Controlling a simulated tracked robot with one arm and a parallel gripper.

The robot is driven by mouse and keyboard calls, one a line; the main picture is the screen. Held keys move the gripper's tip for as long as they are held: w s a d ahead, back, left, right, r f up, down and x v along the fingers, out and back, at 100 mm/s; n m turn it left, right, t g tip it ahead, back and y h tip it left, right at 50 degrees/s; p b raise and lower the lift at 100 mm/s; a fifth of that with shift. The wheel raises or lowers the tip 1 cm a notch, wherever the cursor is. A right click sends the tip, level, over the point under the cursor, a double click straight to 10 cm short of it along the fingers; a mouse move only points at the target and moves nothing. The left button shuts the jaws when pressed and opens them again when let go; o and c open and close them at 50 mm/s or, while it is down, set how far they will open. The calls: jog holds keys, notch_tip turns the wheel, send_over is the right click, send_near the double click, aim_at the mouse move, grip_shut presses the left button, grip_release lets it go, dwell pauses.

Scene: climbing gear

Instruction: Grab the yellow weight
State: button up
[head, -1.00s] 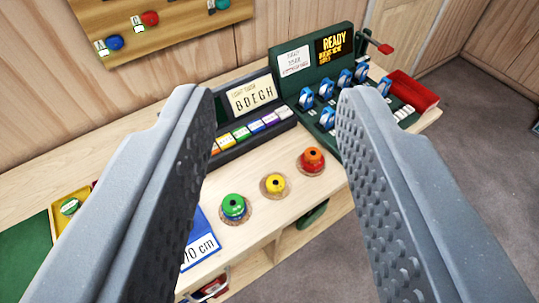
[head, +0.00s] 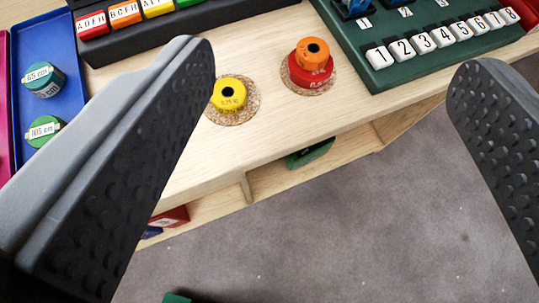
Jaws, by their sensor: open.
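The yellow weight (head: 229,96) is a small round piece with a dark hole in its top. It sits on a cork disc (head: 240,115) on the wooden table. My gripper (head: 335,75) is open and empty, with its fingers wide apart. The left fingertip shows just left of the yellow weight and overlaps its left edge in the picture. I cannot tell whether they touch. The right finger is far to the right, over the floor in the picture.
An orange weight (head: 312,52) sits on a red one (head: 310,75) on another cork disc, right of the yellow weight. A green panel with numbered white keys (head: 421,42) stands behind right. A blue tray (head: 60,110) holds green cylinders. Grey floor (head: 350,220) lies beyond the table edge.

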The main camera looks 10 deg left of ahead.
notch_tip(320, 180, down, 14)
jog(key=a+r+n+y+b, duration=0.1)
jog(key=a+y, duration=0.1)
jog(key=n+y+b, duration=0.1)
jog(key=y, duration=0.1)
send_near(228, 104)
jog(key=shift+b+x, duration=1.6)
jog(key=shift+x, duration=3.4)
jog(key=c, duration=1.2)
jog(key=shift+c, duration=0.2)
